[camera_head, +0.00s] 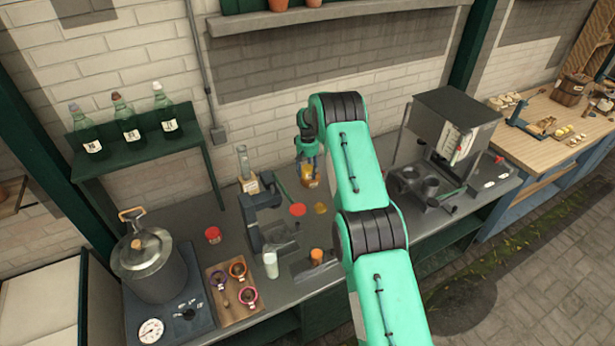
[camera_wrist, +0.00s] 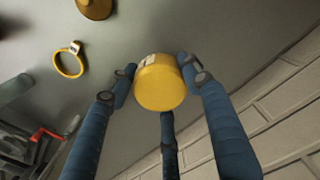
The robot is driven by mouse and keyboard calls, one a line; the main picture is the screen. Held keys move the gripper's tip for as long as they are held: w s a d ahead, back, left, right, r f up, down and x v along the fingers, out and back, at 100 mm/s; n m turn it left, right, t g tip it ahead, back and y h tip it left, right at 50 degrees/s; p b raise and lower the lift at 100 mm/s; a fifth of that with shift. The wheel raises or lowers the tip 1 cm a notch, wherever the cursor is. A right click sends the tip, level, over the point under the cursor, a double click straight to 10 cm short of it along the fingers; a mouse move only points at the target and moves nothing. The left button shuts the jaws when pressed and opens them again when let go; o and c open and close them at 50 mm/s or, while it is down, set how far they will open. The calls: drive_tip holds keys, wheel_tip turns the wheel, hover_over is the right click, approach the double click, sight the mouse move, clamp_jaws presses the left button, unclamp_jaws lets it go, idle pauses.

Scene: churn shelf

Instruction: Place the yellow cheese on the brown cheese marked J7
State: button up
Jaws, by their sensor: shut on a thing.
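The yellow cheese (camera_wrist: 160,84) is a small yellow round with a pale label on its edge. My gripper (camera_wrist: 164,88) is shut on it, with blue fingers on both sides and a third finger below it in the wrist view. In the head view the yellow cheese (camera_head: 311,182) shows just under my gripper (camera_head: 308,168), near the wall at the back of the grey counter. A brown rounded thing (camera_wrist: 95,7) is cut off at the top of the wrist view. It may be the brown cheese. No J7 mark can be read, and my arm hides part of the counter.
A yellow ring with a pale tag (camera_wrist: 69,63) lies on the counter. A red disc (camera_head: 298,209), a dark stand (camera_head: 252,215) and a glass cylinder (camera_head: 243,162) are left of my gripper. A grey machine (camera_head: 450,130) stands right; a large pot (camera_head: 150,265) stands far left.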

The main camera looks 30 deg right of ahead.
sight(308, 176)
drive_tip(key=shift+w, duration=0.15)
drive_tip(key=shift+w+d, duration=0.1)
drive_tip(key=shift+w, duration=0.05)
drive_tip(key=shift+f+p, duration=0.6)
drive_tip(key=shift+f, duration=1.15)
drive_tip(key=shift+f, duration=0.2)
drive_tip(key=o, duration=1.3)
drive_tip(key=shift+c, duration=0.2)
drive_tip(key=shift+r, duration=0.15)
wheel_tip(308, 176, up, 12)
drive_tip(key=shift+f+b, duration=0.25)
drive_tip(key=shift+b, duration=0.65)
drive_tip(key=shift+r, duration=0.25)
